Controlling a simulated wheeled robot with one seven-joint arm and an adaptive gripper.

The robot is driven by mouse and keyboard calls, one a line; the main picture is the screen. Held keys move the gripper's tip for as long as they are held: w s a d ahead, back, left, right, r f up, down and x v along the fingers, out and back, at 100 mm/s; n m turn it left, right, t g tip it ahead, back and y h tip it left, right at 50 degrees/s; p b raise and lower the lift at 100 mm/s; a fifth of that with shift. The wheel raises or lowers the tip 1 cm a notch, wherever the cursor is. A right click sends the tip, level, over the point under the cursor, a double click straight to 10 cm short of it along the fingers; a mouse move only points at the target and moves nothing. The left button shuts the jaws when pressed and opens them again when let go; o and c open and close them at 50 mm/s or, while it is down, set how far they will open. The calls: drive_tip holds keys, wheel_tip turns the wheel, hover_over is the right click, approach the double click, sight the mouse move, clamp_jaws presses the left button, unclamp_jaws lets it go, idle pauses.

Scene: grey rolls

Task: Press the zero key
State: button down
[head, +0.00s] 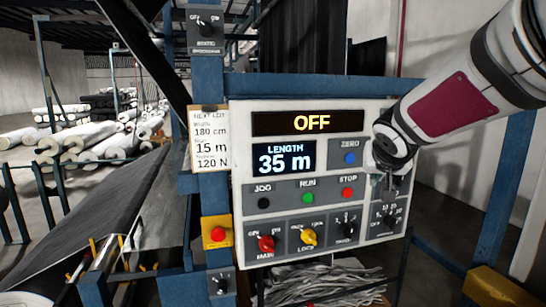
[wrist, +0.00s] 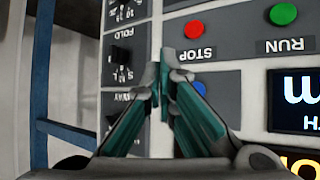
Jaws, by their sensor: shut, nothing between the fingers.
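The zero key is a blue round button (head: 350,157) under the label ZERO, on the upper right of the light control panel (head: 243,187). In the wrist view the blue button (wrist: 199,88) shows just right of my fingers, partly covered by one of them. My gripper (head: 388,184) is shut and empty, with its tips to the right of and below the zero key in the head view. In the wrist view the closed fingertips (wrist: 165,62) lie left of the button. I cannot tell whether they touch the panel. The length display (head: 284,159) reads 35 m.
A red STOP button (head: 347,192), green RUN button (head: 308,197) and black JOG button (head: 264,203) sit below. Several knobs line the bottom, including a red one (head: 266,244) and a yellow one (head: 309,238). The upper display (head: 305,123) reads OFF. A red button on a yellow box (head: 217,234) is left.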

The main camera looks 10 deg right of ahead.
drive_tip(key=w, duration=0.8)
drive_tip(key=shift+a, duration=0.15)
drive_tip(key=shift+b, duration=0.3)
idle(1.0)
drive_tip(key=shift+w, duration=0.45)
drive_tip(key=shift+w+b, duration=0.4)
idle(0.6)
drive_tip(key=shift+s, duration=0.85)
drive_tip(key=shift+s, duration=2.5)
